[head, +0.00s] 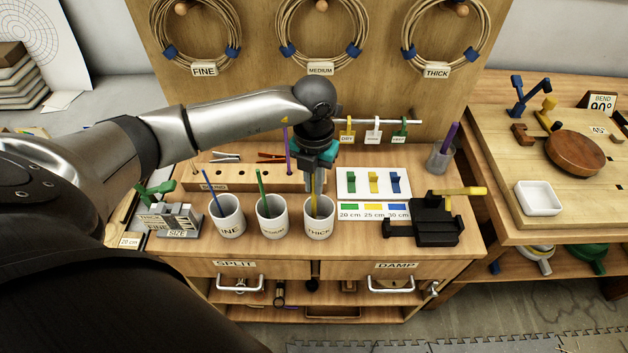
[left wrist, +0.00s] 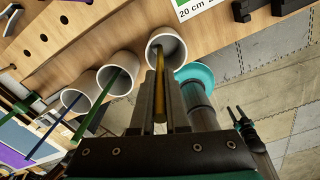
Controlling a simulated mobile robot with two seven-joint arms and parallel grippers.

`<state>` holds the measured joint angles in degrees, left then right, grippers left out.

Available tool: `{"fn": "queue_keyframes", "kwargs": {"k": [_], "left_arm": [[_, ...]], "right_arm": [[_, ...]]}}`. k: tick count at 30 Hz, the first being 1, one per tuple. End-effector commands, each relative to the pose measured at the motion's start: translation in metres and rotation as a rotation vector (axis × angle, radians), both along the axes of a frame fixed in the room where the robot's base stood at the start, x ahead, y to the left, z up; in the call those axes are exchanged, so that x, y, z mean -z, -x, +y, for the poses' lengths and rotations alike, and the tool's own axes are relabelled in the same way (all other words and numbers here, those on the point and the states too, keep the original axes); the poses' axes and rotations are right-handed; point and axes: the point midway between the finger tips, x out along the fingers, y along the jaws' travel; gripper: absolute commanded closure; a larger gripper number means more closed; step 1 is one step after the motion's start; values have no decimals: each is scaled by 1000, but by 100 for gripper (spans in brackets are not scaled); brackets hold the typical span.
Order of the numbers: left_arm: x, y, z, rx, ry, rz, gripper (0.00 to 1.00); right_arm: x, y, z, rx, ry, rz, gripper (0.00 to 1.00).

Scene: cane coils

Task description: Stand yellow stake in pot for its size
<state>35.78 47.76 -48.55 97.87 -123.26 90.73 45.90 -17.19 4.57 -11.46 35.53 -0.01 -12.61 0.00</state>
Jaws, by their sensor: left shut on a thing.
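The yellow stake (head: 316,207) stands nearly upright with its lower end inside the white pot labelled THICK (head: 319,223). My left gripper (head: 315,190) is above that pot, pointing down, and is shut on the stake's upper part. In the left wrist view the yellow stake (left wrist: 160,92) runs between the two fingers (left wrist: 161,85) into the mouth of the pot (left wrist: 176,45). Whether its tip touches the pot floor is hidden. My right gripper is in neither view.
A blue stake (head: 216,206) leans in the FINE pot (head: 228,220), and a green stake (head: 261,188) leans in the middle pot (head: 272,220). A wooden block with holes (head: 235,176) lies behind. A black device with a yellow lever (head: 437,220) stands to the right.

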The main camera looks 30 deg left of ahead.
Motion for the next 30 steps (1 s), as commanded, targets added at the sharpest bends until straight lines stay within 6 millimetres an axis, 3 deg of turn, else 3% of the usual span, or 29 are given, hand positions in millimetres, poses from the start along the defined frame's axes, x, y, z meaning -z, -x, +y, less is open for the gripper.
{"fn": "queue_keyframes", "kwargs": {"k": [11,12,20,30], "left_arm": [[13,0,0,0,0,0,100],[12,0,0,0,0,0,84],[11,0,0,0,0,0,55],[8,0,0,1,0,-1,53]], "right_arm": [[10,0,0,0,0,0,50],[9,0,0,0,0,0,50],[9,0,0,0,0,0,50],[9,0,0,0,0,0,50]]}}
